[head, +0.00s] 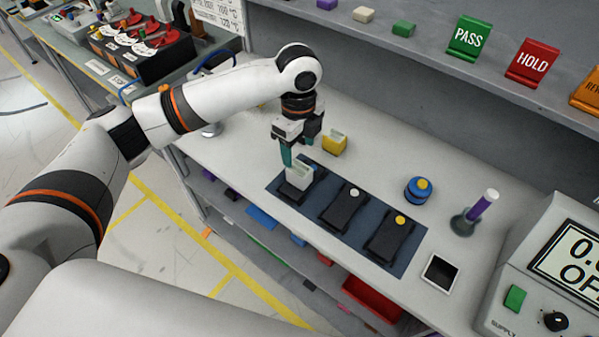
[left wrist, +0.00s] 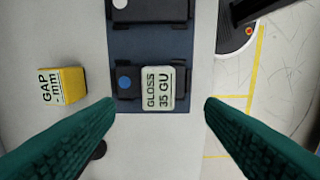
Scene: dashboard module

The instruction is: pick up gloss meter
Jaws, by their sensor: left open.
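The gloss meter (head: 300,177) is a small pale block seated in the leftmost black holder on the dark blue mat (head: 324,184). In the left wrist view the gloss meter (left wrist: 159,89) shows its label "GLOSS 35 GU", with a blue dot on the holder (left wrist: 125,82) beside it. My left gripper (head: 298,155) is open, with its teal fingers pointing down just above the gloss meter. In the left wrist view its fingers are spread wide, with the gloss meter ahead between them and nothing held. My right gripper is not in view.
A yellow gap gauge block (head: 334,144) stands close behind the mat. Two more black holders (head: 343,208) (head: 389,238) lie to the right on the mat. A blue round container (head: 418,191), a purple-handled tool (head: 482,207) and a display box (head: 545,262) are farther right.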

